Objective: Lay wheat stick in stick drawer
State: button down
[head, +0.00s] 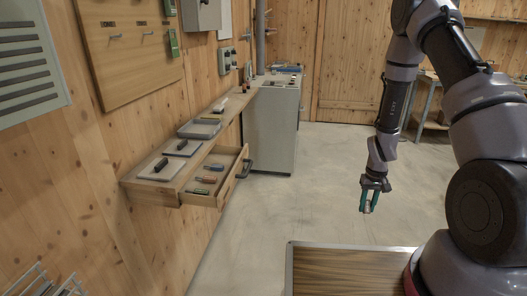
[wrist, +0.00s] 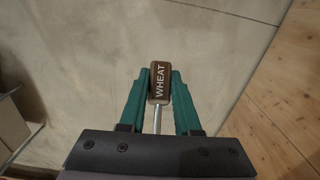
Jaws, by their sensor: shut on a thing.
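My gripper (head: 369,202) hangs over the open floor to the right of the drawer in the head view. In the wrist view its green fingers (wrist: 159,92) are shut on the wheat stick (wrist: 159,83), which has a brown block lettered WHEAT and a thin metal shaft. The stick drawer (head: 236,180) is pulled open under the wall shelf. Several small sticks with coloured handles, such as a green one (head: 202,191) and a red one (head: 206,180), lie in it. The gripper is well apart from the drawer.
The wooden wall shelf (head: 140,185) carries flat trays (head: 199,129) with dark pieces. A grey cabinet (head: 271,130) stands behind the drawer. A wood-topped surface (head: 345,272) is in front of me. The floor between gripper and drawer is clear.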

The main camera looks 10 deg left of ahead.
aim_at(222, 156)
jog(key=i+l+z, duration=0.2)
jog(key=i+z, duration=0.2)
jog(key=i, duration=0.2)
jog(key=i+z, duration=0.4)
jog(key=i, duration=0.2)
jog(key=i+j+z, duration=0.2)
jog(key=i+z, duration=0.25)
jog(key=i, duration=0.15)
jog(key=i+u, duration=0.2)
jog(key=u, duration=0.25)
jog(key=i+l+u, duration=0.1)
jog(key=u, duration=0.35)
jog(key=i+l+u, duration=0.15)
jog(key=u, duration=2.2)
